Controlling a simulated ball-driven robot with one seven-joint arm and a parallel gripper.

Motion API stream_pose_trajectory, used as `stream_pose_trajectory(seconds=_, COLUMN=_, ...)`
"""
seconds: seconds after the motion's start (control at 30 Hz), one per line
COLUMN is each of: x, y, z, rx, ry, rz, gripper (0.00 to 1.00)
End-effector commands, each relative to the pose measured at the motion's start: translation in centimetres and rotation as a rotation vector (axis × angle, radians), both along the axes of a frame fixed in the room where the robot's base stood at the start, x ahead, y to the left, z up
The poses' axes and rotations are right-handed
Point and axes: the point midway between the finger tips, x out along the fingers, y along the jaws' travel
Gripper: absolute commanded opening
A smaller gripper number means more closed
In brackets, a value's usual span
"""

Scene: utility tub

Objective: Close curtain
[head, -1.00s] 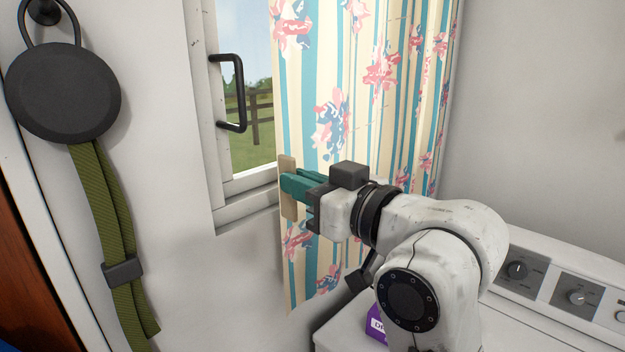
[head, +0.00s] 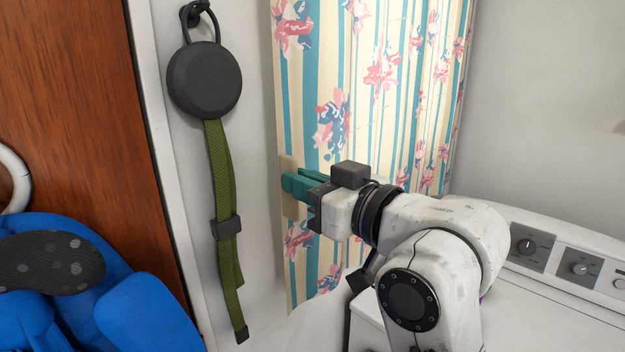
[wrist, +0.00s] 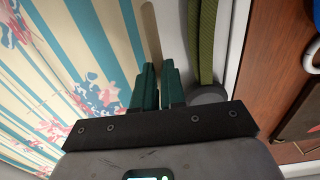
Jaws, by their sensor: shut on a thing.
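The curtain (head: 385,110) is cream with blue stripes and pink and blue flowers. It hangs in the middle of the head view and no window shows beside its left edge. A flat wooden tab (head: 287,163) is on that left edge. My gripper (head: 290,187) has green fingers and is shut on the tab. In the wrist view the curtain (wrist: 50,80) is on the left, and the tab (wrist: 151,35) rises from between the fingers (wrist: 157,75). The fingers hide part of the tab.
A round black item (head: 205,82) with a green strap (head: 222,170) hangs on the wall left of the curtain. Further left are a brown wooden panel (head: 75,100) and blue items (head: 150,315). A white appliance with dials (head: 530,247) stands at the right.

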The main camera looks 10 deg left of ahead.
Motion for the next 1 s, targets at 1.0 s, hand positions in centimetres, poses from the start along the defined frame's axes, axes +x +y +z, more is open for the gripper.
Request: stream_pose_trajectory(seconds=1.0, x=-4.6, y=-5.3, z=-0.2, rx=0.0, ry=-0.001, rz=0.007, gripper=0.36)
